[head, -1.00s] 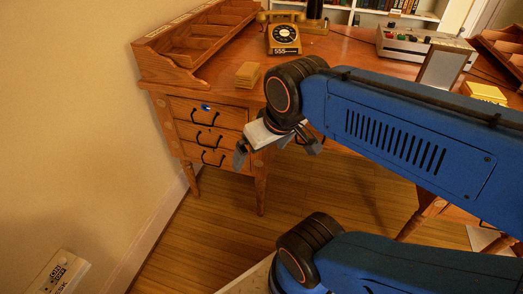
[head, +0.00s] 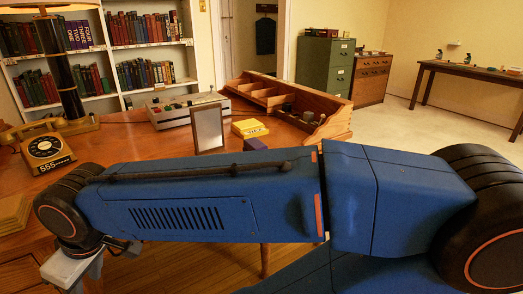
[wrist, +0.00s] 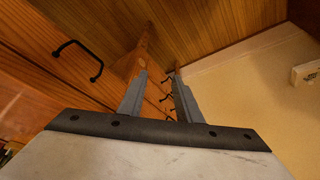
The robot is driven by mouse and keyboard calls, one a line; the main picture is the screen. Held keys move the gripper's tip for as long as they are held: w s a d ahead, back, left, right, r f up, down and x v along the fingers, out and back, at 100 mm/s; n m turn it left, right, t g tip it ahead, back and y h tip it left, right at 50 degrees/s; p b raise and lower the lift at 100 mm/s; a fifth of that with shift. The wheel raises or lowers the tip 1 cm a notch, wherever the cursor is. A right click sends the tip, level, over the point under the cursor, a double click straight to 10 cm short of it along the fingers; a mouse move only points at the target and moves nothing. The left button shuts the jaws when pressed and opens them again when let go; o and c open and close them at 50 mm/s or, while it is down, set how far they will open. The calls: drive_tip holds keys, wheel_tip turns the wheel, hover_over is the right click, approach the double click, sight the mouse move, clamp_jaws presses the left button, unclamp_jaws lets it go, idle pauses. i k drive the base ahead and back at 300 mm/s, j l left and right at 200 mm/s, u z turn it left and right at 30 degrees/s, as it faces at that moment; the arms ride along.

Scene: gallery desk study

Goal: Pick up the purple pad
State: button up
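The purple pad (head: 255,144) is a small dark block on the desk in the head view, just beyond the top edge of my blue arm, which may hide part of it. It sits in front of a yellow pad (head: 250,128) and right of an upright silver frame (head: 207,128). It is not visible in the wrist view. My gripper (wrist: 161,82) is open, with nothing between its fingers, in front of the desk's drawers. In the head view it is at the lower left, partly cut off, far left of the purple pad.
The wooden desk (head: 125,148) holds a telephone (head: 47,152), a lamp (head: 66,78), a grey device with knobs (head: 187,109) and a wooden compartment tray (head: 330,118). Black drawer handles (wrist: 78,58) show close to my gripper. My arm covers the desk's near edge.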

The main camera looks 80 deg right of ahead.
sight(252, 144)
drive_tip(key=z, duration=2.3)
